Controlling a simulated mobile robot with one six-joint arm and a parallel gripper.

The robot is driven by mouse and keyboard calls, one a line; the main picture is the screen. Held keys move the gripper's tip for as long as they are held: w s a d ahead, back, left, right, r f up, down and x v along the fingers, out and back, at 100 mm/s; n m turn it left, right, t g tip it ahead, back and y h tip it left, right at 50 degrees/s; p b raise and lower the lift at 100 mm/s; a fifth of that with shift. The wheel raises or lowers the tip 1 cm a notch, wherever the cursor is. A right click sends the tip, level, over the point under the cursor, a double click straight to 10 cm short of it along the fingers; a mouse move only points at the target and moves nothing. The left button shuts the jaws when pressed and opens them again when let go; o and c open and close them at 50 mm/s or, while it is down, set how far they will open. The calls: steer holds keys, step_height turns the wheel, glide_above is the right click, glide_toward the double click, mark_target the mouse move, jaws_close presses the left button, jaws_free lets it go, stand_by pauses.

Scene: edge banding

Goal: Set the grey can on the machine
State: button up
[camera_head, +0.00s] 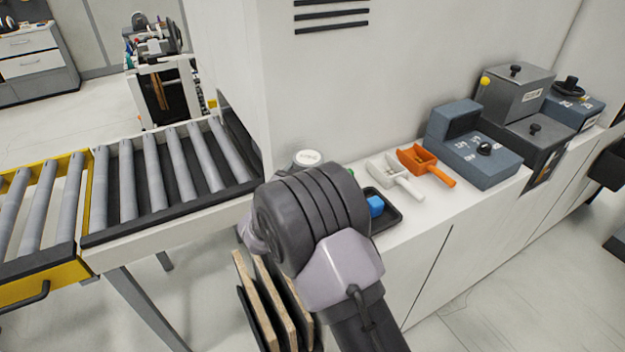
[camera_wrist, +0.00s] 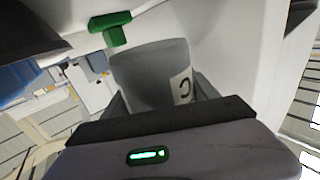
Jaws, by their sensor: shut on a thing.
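The grey can (camera_wrist: 145,70), with a white label bearing a dark letter, is between the fingers of my gripper (camera_wrist: 162,97) in the wrist view. The gripper is shut on it. In the head view my arm hides the gripper. A round grey container with a pale top (camera_head: 307,157) shows just behind my arm; I cannot tell if it is the held can. The white machine (camera_head: 425,212) has a flat ledge along its wall. Whether the can touches the ledge is hidden.
On the ledge are a white scoop (camera_head: 395,178), an orange scoop (camera_head: 428,165), a dark tray (camera_head: 386,220) with a blue block (camera_head: 376,206), and grey-blue boxes (camera_head: 475,155). A green handled thing (camera_wrist: 110,29) is close to the can. A roller conveyor (camera_head: 165,175) is left; boards (camera_head: 262,305) stand below.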

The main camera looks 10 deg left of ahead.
steer(key=f+b, duration=0.1)
steer(key=f, duration=0.1)
steer(key=f+b, duration=0.1)
steer(key=f, duration=0.1)
steer(key=shift+w+a+f, duration=0.15)
steer(key=shift+w+f, duration=0.05)
steer(key=shift+f, duration=0.2)
steer(key=shift+r, duration=0.2)
steer(key=shift+f, duration=0.1)
steer(key=o, duration=1.6)
steer(key=shift+o, duration=0.2)
